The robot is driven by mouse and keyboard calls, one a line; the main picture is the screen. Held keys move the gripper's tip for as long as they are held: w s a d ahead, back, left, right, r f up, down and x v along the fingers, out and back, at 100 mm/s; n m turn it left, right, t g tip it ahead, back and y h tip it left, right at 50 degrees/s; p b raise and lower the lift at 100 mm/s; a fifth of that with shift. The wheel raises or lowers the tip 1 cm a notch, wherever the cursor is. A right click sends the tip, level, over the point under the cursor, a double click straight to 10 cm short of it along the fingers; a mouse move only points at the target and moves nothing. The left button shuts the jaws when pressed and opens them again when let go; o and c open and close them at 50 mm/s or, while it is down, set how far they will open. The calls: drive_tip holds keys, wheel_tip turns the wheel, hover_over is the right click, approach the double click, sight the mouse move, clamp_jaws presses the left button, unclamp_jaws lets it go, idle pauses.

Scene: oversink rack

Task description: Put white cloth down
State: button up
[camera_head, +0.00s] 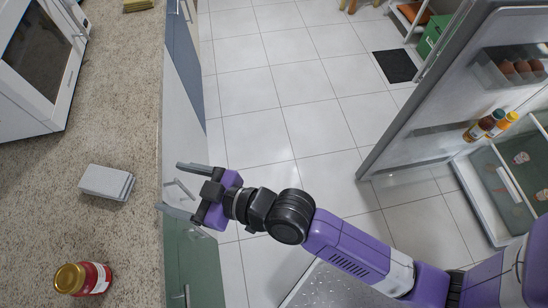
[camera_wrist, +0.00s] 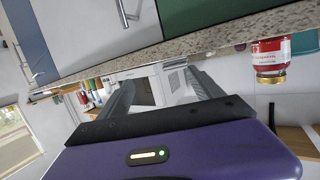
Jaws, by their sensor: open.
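A folded white-grey cloth (camera_head: 106,182) lies flat on the speckled counter, left of its front edge. My gripper (camera_head: 170,187) is open and empty, with its fingers pointing left at about the counter's edge, a short way right of the cloth and apart from it. In the wrist view, the two fingers of my gripper (camera_wrist: 163,82) are spread.
A red jar with a gold lid (camera_head: 84,278) stands on the counter (camera_head: 50,215) below the cloth. A white microwave (camera_head: 42,62) is at upper left. An open fridge (camera_head: 440,95) stands at right. Tiled floor (camera_head: 290,85) is clear between. Cabinet fronts (camera_head: 185,85) line the counter.

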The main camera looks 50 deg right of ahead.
drive_tip(key=s+d+f+m+h, duration=0.2)
drive_tip(key=s+d+m+h, duration=0.15)
drive_tip(key=s+d, duration=0.85)
drive_tip(key=s+d+r+h, duration=0.1)
drive_tip(key=s+r, duration=0.2)
drive_tip(key=s, duration=0.4)
drive_tip(key=s+d+r+h, duration=0.1)
drive_tip(key=s+d+r, duration=0.1)
drive_tip(key=s, duration=0.5)
drive_tip(key=shift+r+m+t, duration=0.3)
drive_tip(key=shift+r+m, duration=0.15)
drive_tip(key=shift+r, duration=0.3)
drive_tip(key=shift+o, duration=0.4)
drive_tip(key=shift+h, duration=0.25)
